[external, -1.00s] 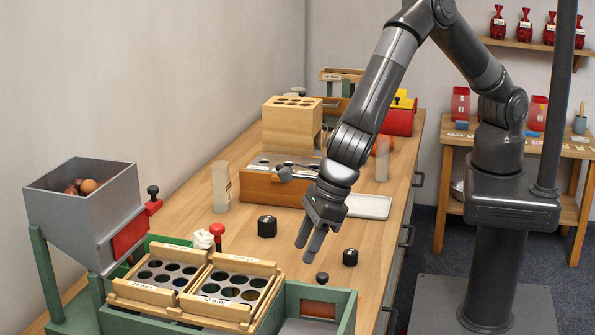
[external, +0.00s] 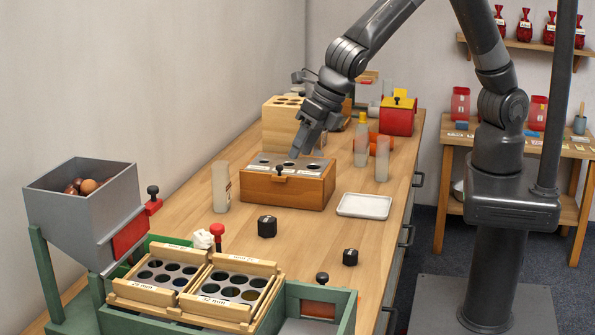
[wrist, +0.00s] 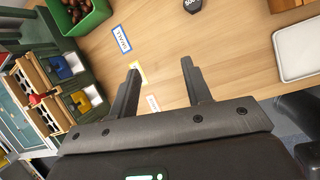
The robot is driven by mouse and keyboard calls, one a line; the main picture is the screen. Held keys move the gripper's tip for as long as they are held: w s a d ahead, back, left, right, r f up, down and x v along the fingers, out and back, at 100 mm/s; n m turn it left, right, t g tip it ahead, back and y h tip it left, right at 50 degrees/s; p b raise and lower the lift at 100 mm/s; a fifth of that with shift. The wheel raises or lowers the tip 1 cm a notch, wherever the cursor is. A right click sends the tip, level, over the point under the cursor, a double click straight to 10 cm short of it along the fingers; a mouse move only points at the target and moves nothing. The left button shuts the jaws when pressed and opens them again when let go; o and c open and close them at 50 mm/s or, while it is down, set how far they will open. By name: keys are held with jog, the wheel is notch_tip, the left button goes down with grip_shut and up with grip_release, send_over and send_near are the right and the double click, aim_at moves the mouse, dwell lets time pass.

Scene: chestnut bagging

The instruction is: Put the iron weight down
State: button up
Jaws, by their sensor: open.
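Two black iron weights stand on the bench in the external view. One weight (external: 267,227) is left of centre and the other, smaller-looking weight (external: 350,257) is nearer the front right. A black weight marked with a number (wrist: 192,5) is partly cut off at the top of the wrist view. My gripper (external: 302,147) is raised at the wooden box with round holes (external: 284,190), away from both weights. In the wrist view, my gripper (wrist: 160,66) has its fingers apart with nothing between them.
A white tray (external: 364,206) lies right of the wooden box. A frosted cylinder (external: 221,187) stands to its left. Sorting trays with holes (external: 237,288) and a grey hopper (external: 80,205) are at the front left. In the wrist view, a green bin (wrist: 88,20) holds chestnuts. Bench around the weights is clear.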

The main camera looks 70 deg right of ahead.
jog(key=s+d+r+m+h, duration=0.1)
jog(key=d+r+m, duration=0.35)
jog(key=d, duration=0.45)
jog(key=s+d+r+m, duration=0.1)
jog(key=d+r+m, duration=0.3)
jog(key=d+m, duration=0.3)
jog(key=s+d+r+m+h, duration=0.15)
jog(key=d+r+m, duration=0.25)
jog(key=d, duration=0.6)
jog(key=s+d+r+m+y, duration=0.1)
jog(key=s+d+m, duration=1.5)
jog(key=s+m, duration=0.1)
jog(key=shift+s+d+m+t, duration=0.25)
jog(key=shift+s+m+t, duration=0.1)
jog(key=shift+m+t, duration=0.1)
jog(key=shift+r, duration=0.1)
jog(key=shift+o, duration=1)
